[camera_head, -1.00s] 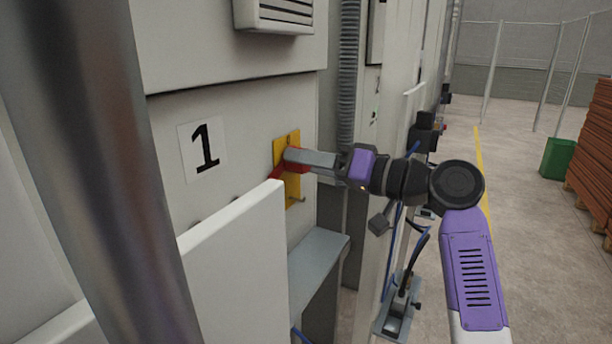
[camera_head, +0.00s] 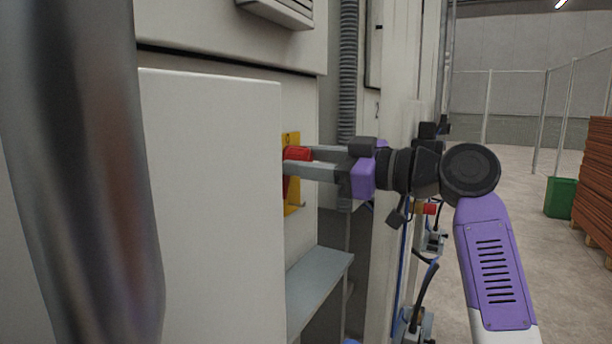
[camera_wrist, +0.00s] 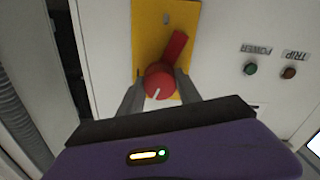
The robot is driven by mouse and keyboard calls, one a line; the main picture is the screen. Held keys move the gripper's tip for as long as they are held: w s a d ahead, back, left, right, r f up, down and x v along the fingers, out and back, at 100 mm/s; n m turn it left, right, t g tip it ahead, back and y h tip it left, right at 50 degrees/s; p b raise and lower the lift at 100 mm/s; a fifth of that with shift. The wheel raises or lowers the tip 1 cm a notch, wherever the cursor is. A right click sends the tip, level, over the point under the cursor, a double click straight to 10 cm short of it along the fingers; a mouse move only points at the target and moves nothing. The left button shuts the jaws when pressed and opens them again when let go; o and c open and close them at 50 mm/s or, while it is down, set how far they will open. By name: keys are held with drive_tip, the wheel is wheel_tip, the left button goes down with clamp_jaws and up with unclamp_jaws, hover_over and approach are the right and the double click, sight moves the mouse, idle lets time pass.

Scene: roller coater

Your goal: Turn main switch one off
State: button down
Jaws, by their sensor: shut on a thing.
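The main switch is a red rotary handle (camera_head: 297,154) on a yellow plate (camera_head: 292,201) fixed to the grey cabinet. In the wrist view the red switch (camera_wrist: 160,83) has a round knob with a white mark and a red lever slanting up to the right across the yellow plate (camera_wrist: 149,40). My gripper (camera_head: 300,160) reaches in from the right, its two grey fingers on either side of the red knob and shut on it. In the wrist view the fingers (camera_wrist: 158,92) flank the knob. The fingertips are partly hidden there.
A pale panel (camera_head: 215,190) stands in front of the cabinet, left of the switch, and hides the number label. A grey ledge (camera_head: 318,283) is below. POWER (camera_wrist: 250,69) and TRIP (camera_wrist: 288,72) indicators sit beside the switch. Open floor lies right, with a green bin (camera_head: 561,197).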

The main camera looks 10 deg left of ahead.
drive_tip(key=shift+f+n+b, duration=0.1)
drive_tip(key=shift+n+b, duration=0.9)
drive_tip(key=shift+n, duration=1)
drive_tip(key=c, duration=0.8)
unclamp_jaws()
drive_tip(key=shift+v, duration=3.95)
